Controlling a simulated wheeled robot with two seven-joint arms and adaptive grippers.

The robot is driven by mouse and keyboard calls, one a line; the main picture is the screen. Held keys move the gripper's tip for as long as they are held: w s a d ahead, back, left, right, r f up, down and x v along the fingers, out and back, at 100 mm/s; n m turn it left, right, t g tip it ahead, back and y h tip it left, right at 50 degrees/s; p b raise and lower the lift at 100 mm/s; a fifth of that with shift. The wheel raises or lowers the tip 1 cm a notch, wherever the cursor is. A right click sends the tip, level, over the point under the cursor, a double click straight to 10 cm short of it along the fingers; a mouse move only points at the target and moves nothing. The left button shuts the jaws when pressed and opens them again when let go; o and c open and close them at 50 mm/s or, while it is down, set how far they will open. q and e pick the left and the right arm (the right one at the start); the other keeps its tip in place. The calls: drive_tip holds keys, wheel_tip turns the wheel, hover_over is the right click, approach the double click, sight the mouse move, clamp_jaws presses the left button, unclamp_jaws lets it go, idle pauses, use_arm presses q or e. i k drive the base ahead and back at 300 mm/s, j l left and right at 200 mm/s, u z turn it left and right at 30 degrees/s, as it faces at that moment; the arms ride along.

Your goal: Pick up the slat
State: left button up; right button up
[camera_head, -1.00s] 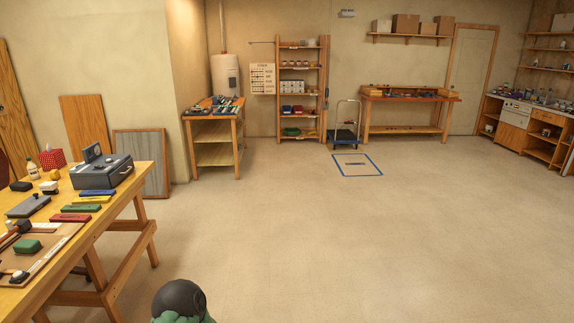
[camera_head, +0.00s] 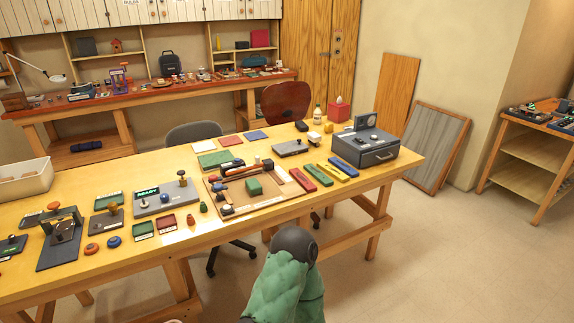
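Several slat-like flat bars lie side by side on the wooden table, left of a grey box: a red bar (camera_head: 303,180), a green bar (camera_head: 318,175), a yellow bar (camera_head: 338,171) and a blue bar (camera_head: 345,165). I cannot tell which of them, if any, is the slat. Neither of my grippers is in view. Only a green-covered part of my arm with a dark rounded joint shows at the bottom middle, in front of the table's near edge and apart from the bars.
The wooden table (camera_head: 130,262) holds a tray (camera_head: 285,198) with tools, a grey box (camera_head: 378,156) at its right end and several small devices. A chair (camera_head: 195,133) and a red-brown chair (camera_head: 286,101) stand behind it. The floor (camera_head: 455,255) to the right is clear.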

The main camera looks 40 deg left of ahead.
sight(307, 183)
drive_tip(key=i+u, duration=0.65)
drive_tip(key=u, duration=0.25)
drive_tip(key=i+l+u, duration=0.2)
drive_tip(key=i+u, duration=0.2)
drive_tip(key=i+l+u, duration=0.2)
drive_tip(key=u, duration=0.25)
drive_tip(key=i+l+u, duration=0.25)
drive_tip(key=l+u, duration=0.2)
